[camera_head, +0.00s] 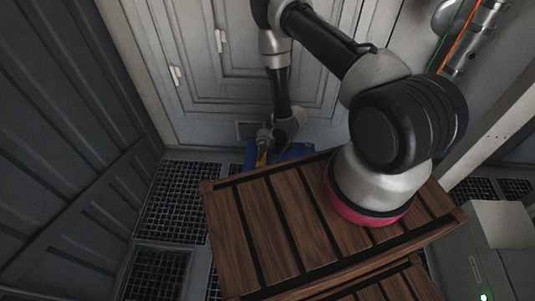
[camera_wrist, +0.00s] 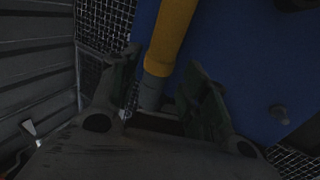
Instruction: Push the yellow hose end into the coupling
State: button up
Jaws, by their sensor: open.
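In the wrist view, the yellow hose (camera_wrist: 172,35) runs down from the top edge over a blue surface (camera_wrist: 238,60). It ends in a grey cylindrical piece (camera_wrist: 152,90). My gripper (camera_wrist: 163,72) is open, with one finger on each side of this grey end; I cannot tell whether either finger touches it. In the head view, my gripper (camera_head: 265,138) is low by the far wall, at the blue object (camera_head: 295,151), with a bit of the yellow hose (camera_head: 262,159) showing. I cannot make out the coupling in either view.
A slatted wooden platform (camera_head: 285,222) fills the near middle, under my arm. Dark floor grating (camera_head: 178,205) lies to its left, beside a ribbed grey wall (camera_head: 60,130). A panelled wall (camera_head: 190,75) closes the back. A grey box (camera_head: 503,225) stands at right.

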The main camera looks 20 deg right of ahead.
aim_at(263, 162)
jog(key=x, duration=0.7)
jog(key=shift+f, duration=0.2)
grip_shut()
